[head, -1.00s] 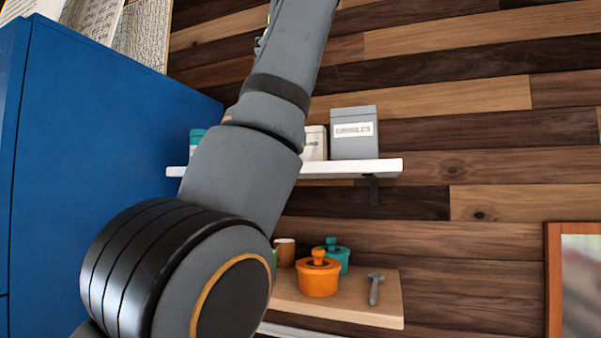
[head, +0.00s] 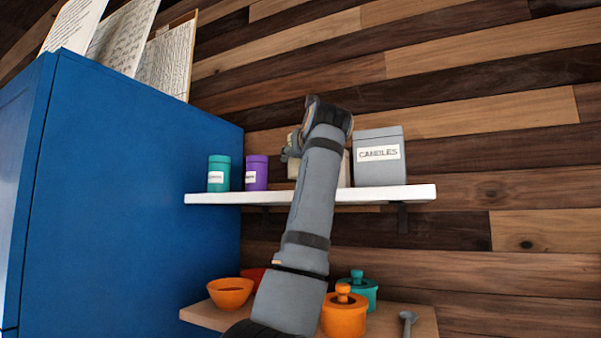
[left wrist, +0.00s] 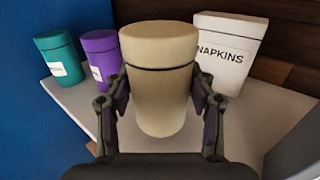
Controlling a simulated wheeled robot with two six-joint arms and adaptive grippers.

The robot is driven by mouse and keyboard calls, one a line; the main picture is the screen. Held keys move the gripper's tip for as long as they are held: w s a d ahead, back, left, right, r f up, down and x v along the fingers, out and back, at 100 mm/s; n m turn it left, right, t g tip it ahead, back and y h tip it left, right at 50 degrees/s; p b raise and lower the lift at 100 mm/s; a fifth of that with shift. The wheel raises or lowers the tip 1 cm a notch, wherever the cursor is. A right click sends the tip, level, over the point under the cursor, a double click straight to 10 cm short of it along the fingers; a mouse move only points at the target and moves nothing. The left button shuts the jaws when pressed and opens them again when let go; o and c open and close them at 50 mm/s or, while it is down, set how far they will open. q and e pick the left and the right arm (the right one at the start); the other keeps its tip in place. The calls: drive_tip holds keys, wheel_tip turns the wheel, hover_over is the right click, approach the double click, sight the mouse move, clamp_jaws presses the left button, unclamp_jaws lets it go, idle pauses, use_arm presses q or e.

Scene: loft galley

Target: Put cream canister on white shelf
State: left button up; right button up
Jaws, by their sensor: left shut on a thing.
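The cream canister (left wrist: 158,85) is upright between the fingers of my left gripper (left wrist: 160,112) in the left wrist view. The gripper is shut on it. The white shelf (head: 390,194) runs along the plank wall and also shows behind and under the canister in the left wrist view (left wrist: 240,125). I cannot tell whether the canister's base touches the shelf. In the head view my left arm hides most of the gripper and the canister. My right gripper is not in view.
On the shelf stand a teal canister (head: 219,173), a purple canister (head: 257,173), a white napkins box (left wrist: 229,50) and a grey candles box (head: 379,160). A blue cabinet (head: 130,190) stands at the left. A lower wooden shelf (head: 425,322) holds bowls and pots.

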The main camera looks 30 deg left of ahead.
use_arm(q)
drive_tip(key=shift+s+r, duration=0.15)
drive_tip(key=shift+s, duration=0.6)
wheel_tip(320, 180, down, 2)
drive_tip(key=shift+s, duration=0.15)
drive_tip(key=shift+w+a+f+p, duration=0.1)
drive_tip(key=shift+w+f+p, duration=0.3)
drive_tip(key=shift+w+f, duration=0.25)
drive_tip(key=shift+f, duration=0.15)
drive_tip(key=shift+s, duration=0.2)
drive_tip(key=shift+s+f+b, duration=0.1)
drive_tip(key=shift+s+b, duration=0.05)
drive_tip(key=shift+b, duration=0.15)
drive_tip(key=o, duration=1.4)
drive_tip(key=shift+o, duration=0.2)
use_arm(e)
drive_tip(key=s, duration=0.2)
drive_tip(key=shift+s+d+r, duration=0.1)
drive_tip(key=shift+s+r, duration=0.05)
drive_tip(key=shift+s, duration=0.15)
